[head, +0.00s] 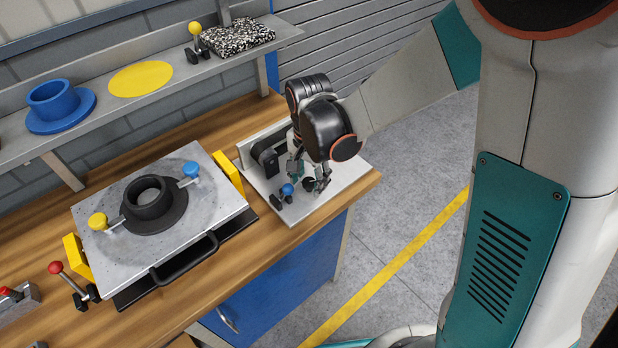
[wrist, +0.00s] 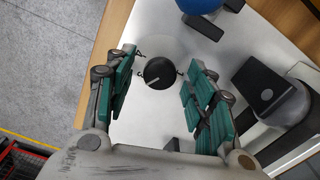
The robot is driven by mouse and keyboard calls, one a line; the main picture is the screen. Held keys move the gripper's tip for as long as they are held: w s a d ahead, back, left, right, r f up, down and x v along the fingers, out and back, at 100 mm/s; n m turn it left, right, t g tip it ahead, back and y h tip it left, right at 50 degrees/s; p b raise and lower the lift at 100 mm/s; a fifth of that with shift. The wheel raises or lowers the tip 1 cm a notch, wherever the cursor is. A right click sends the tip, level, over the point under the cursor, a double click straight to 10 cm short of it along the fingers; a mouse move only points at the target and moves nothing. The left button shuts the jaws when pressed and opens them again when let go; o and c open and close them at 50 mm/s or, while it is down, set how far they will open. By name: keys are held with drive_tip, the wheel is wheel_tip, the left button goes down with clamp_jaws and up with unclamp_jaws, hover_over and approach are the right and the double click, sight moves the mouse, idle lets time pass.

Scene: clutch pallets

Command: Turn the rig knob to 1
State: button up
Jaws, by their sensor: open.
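The rig knob (wrist: 160,71) is a round black knob with a short pale pointer line, on a white plate (wrist: 150,125). Small dark marks sit by the knob, too small to read. My gripper (wrist: 160,88) is open, with one teal-padded finger on each side of the knob and gaps between. In the head view my gripper (head: 309,175) points down over the rig plate (head: 328,192), and the knob (head: 309,184) shows between the fingertips. I cannot tell the exact height of the fingertips.
A blue-balled lever (head: 286,190) stands close to the knob, and a black bracket (head: 266,158) rises behind it. Left is a fixture plate (head: 215,208) with a black ring and yellow side blocks. A shelf (head: 180,80) runs behind. Floor (head: 400,170) lies right of the bench.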

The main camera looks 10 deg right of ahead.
drive_tip(key=c, duration=1.1)
drive_tip(key=shift+n, duration=0.3)
drive_tip(key=n+b, duration=0.1)
drive_tip(key=n, duration=1.6)
drive_tip(key=shift+b, duration=0.4)
drive_tip(key=n, duration=0.6)
drive_tip(key=shift+n, duration=0.3)
